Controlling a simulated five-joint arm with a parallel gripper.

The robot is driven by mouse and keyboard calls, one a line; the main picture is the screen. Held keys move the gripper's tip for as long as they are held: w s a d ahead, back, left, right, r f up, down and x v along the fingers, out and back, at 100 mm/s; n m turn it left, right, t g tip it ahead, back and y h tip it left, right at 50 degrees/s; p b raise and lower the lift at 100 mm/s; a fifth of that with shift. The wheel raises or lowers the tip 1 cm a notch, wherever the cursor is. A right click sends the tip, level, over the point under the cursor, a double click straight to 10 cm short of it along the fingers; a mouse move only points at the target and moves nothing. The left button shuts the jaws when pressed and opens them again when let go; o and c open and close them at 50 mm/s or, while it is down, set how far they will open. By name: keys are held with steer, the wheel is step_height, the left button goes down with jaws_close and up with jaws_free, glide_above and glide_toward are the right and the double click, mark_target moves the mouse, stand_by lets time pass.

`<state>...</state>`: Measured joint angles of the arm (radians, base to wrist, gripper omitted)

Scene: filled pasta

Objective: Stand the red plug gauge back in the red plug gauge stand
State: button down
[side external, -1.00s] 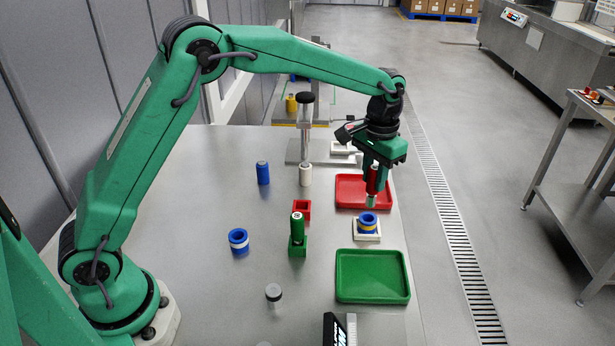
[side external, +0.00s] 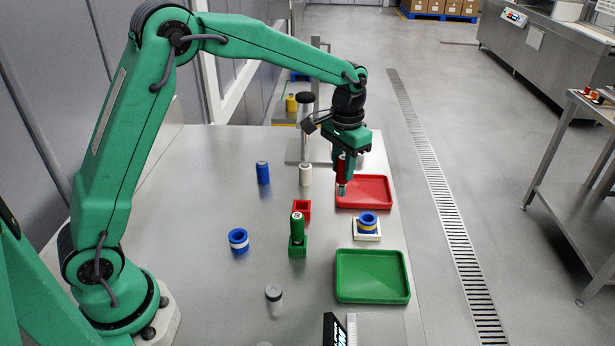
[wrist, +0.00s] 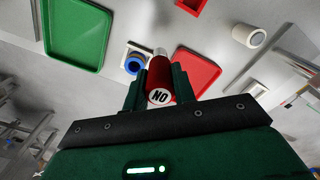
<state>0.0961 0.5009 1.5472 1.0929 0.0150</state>
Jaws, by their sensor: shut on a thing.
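The red plug gauge (side external: 341,172) is upright in my gripper (side external: 342,178), its metal end pointing down, above the left edge of the red tray. In the wrist view the gauge (wrist: 160,88) sits between my gripper's fingers (wrist: 158,85), and its end face reads "NO". My gripper is shut on it. The red plug gauge stand (side external: 302,208) is a small red block with an empty socket. It is on the table, left of and nearer the camera than the held gauge.
A green gauge (side external: 297,228) stands in a green block (side external: 297,249) just in front of the red stand. Blue (side external: 263,173) and white (side external: 306,175) cylinders stand behind it. A red tray (side external: 375,204), blue ring (side external: 367,220) and green tray (side external: 372,291) are on the right.

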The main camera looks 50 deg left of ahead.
steer(key=s+a, duration=0.5)
steer(key=a, duration=0.3)
steer(key=shift+s+f, duration=0.15)
steer(key=shift+f, duration=0.2)
steer(key=shift+f, duration=0.2)
steer(key=shift+f, duration=1.55)
steer(key=shift+f, duration=1.95)
stand_by(0.9)
steer(key=c, duration=1.1)
jaws_free()
steer(key=shift+o, duration=0.2)
steer(key=shift+r, duration=0.1)
